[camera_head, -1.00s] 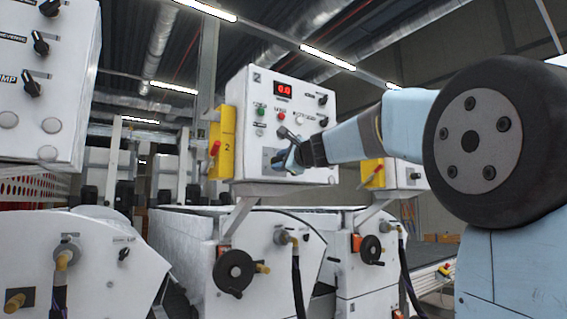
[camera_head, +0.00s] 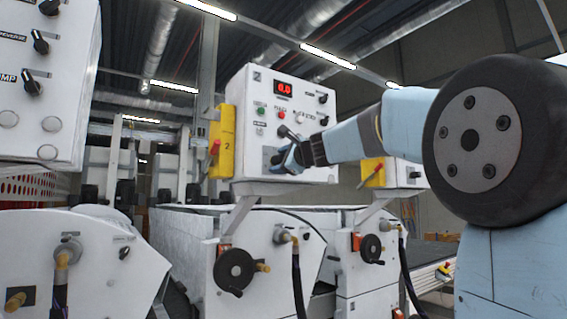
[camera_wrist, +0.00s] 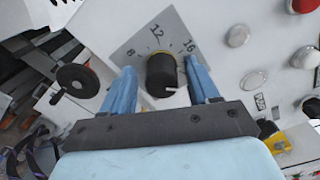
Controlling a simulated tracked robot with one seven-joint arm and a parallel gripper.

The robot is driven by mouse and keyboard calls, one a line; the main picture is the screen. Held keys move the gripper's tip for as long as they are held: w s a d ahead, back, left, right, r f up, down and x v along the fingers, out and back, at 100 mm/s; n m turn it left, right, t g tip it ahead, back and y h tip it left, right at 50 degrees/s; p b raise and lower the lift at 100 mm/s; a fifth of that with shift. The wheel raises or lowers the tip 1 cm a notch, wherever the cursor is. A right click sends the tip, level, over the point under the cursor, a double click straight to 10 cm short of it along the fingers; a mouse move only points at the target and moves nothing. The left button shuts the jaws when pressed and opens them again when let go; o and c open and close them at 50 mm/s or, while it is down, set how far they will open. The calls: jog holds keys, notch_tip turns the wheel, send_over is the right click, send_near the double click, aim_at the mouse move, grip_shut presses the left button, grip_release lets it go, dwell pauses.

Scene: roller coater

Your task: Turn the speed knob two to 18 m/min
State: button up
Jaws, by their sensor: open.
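The speed knob (camera_wrist: 160,70) is black and round, on a grey dial plate (camera_wrist: 133,48) marked 8, 12 and 16. A short white mark shows low on its near side; I cannot tell the exact setting. My gripper (camera_wrist: 162,66) is open, with one blue finger on each side of the knob, apparently with small gaps. In the head view my gripper (camera_head: 284,157) is at the lower part of control panel two (camera_head: 258,98) and hides the knob there. The panel's red display (camera_head: 283,88) reads 0.0.
Buttons and switches sit above and right of the dial, including a red button (camera_wrist: 303,4). A yellow box (camera_head: 221,142) is on the panel's left side. A black handwheel (camera_head: 235,270) is below. Another control panel (camera_head: 40,75) stands at left.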

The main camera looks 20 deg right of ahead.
jog(key=v, duration=1.3)
jog(key=shift+s, duration=0.3)
jog(key=shift+d, duration=0.1)
